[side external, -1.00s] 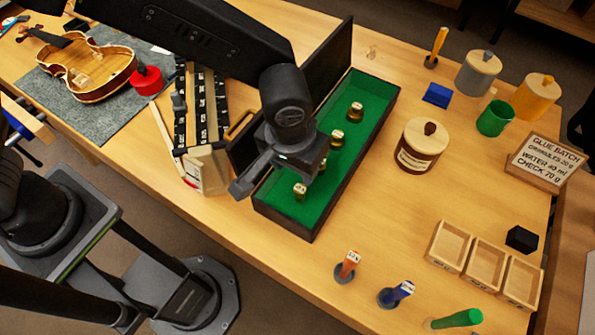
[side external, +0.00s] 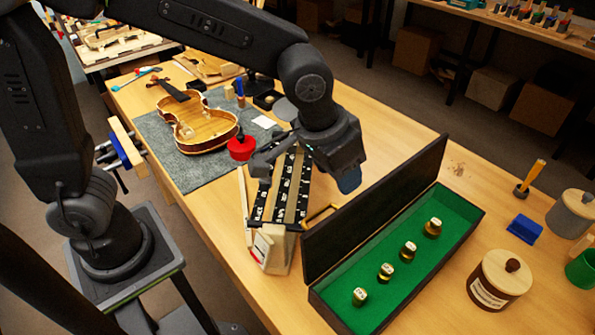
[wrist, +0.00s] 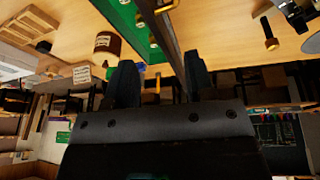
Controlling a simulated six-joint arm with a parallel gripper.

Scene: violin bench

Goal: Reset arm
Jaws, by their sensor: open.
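My gripper (wrist: 161,78) shows in the wrist view as two dark fingers spread apart with nothing between them. In the side view my gripper (side external: 348,181) is up in the air beside the raised lid of the green-lined box (side external: 441,262), above the bench. Its fingertips are small there, with a bluish tip visible. Several brass weights (side external: 386,272) stand in a row inside the box, apart from my gripper. The box lining also shows at the top of the wrist view (wrist: 122,14).
The violin (side external: 201,121) lies on a grey mat (side external: 165,141), with a red round item (side external: 241,149) beside it. A black-and-cream slatted rack (side external: 281,187) stands below my wrist.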

